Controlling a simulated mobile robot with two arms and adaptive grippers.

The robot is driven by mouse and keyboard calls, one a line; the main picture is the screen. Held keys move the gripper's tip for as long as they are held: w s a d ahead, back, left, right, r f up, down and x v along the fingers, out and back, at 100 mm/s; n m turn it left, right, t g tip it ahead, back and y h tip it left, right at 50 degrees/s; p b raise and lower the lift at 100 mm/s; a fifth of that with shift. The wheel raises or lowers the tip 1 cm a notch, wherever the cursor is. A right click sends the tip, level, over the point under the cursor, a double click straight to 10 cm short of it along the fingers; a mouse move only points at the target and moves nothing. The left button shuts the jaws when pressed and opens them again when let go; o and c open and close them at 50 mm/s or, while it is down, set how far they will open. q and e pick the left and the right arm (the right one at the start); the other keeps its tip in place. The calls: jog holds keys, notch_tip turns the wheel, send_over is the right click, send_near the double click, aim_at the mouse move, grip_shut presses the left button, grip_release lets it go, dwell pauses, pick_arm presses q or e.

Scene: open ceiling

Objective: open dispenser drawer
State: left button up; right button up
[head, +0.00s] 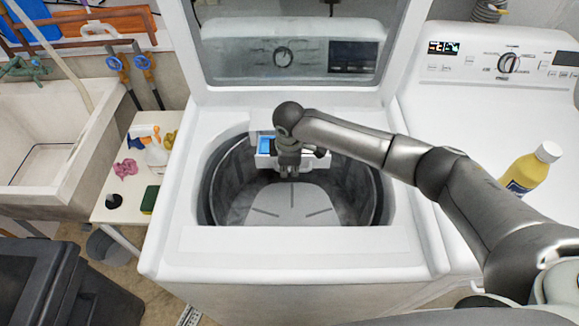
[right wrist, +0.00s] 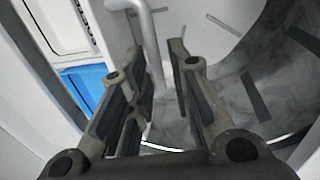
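The dispenser drawer (head: 263,161) is a white box with a blue inside at the back rim of the open washer's tub. Its blue part (right wrist: 88,85) shows from above in both views, at the left in the right wrist view. My right gripper (head: 289,174) points down into the tub opening, just right of the blue part, and covers part of the drawer. In the right wrist view its two fingers (right wrist: 157,52) are apart. A pale curved bar (right wrist: 148,30) shows beyond and between them; I cannot tell whether they touch it. My left gripper is out of view.
The washer's lid (head: 290,55) stands raised behind the tub (head: 225,190). A second machine (head: 450,100) at the right carries a yellow bottle (head: 527,172) near my right arm. A small shelf (head: 120,212) with cleaning things and a sink (head: 45,150) are at the left.

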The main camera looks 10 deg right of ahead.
notch_tip(320, 180, up, 11)
jog(key=s, duration=0.2)
jog(key=shift+a, duration=0.2)
jog(key=shift+f, duration=0.1)
